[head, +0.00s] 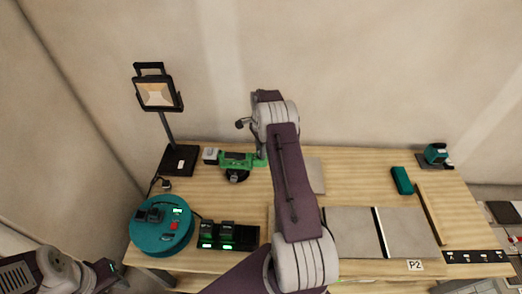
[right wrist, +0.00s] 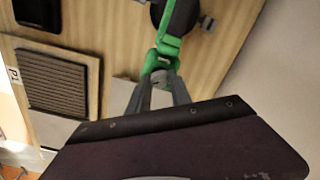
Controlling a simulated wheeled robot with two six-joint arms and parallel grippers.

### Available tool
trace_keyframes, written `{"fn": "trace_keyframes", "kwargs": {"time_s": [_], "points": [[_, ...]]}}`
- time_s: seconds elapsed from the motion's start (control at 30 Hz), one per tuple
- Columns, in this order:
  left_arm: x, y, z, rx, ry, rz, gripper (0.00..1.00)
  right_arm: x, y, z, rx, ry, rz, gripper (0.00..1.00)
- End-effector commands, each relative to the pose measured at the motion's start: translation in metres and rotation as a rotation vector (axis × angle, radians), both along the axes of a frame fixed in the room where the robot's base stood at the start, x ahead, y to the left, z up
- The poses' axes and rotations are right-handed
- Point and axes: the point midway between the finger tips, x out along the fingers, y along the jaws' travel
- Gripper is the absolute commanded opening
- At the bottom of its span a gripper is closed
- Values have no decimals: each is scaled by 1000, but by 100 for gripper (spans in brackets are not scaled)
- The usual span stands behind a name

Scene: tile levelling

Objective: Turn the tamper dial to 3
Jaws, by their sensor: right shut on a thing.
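The tamper (head: 238,160) is a green tool with a black round part below it, at the back left of the wooden table. In the right wrist view its green body (right wrist: 180,40) runs up from my fingertips. My right gripper (head: 262,157) is at its right end. In the right wrist view my right gripper (right wrist: 160,84) is shut on a small grey piece at the end of the green body, which looks like the dial. The fingers hide part of it, and no number can be read. My left gripper (head: 106,269) is at the bottom left, away from the tamper; its jaws are unclear.
A work lamp (head: 158,95) stands left of the tamper. A round teal unit (head: 160,228) and a black charger (head: 230,238) are at the front left. Grey tiles (head: 350,232) lie front right. A teal block (head: 402,180) and a teal device (head: 436,154) sit at the right.

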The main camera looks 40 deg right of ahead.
Motion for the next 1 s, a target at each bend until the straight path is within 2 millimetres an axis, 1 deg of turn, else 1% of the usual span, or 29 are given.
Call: {"fn": "trace_keyframes", "kwargs": {"time_s": [0.57, 0.6, 0.63, 0.67, 0.93, 1.0], "points": [[0, 0, 0, 0, 0, 0, 36, 2, 1, 1, 0, -5, -26, 0], [0, 0, 0, 0, 0, 0, 36, 2, 1, 1, 0, -5, -26, 36], [0, 0, 0, 0, 0, 0, 36, 2, 1, 1, 0, -4, -26, 45], [0, 0, 0, 0, 0, 0, 36, 1, 1, 1, 0, -4, -26, 47], [0, 0, 0, 0, 0, 0, 36, 1, 0, 1, 0, -2, -25, 47], [0, 0, -2, 0, 0, 0, 36, 1, 0, 5, -1, -3, -25, 47]]}}
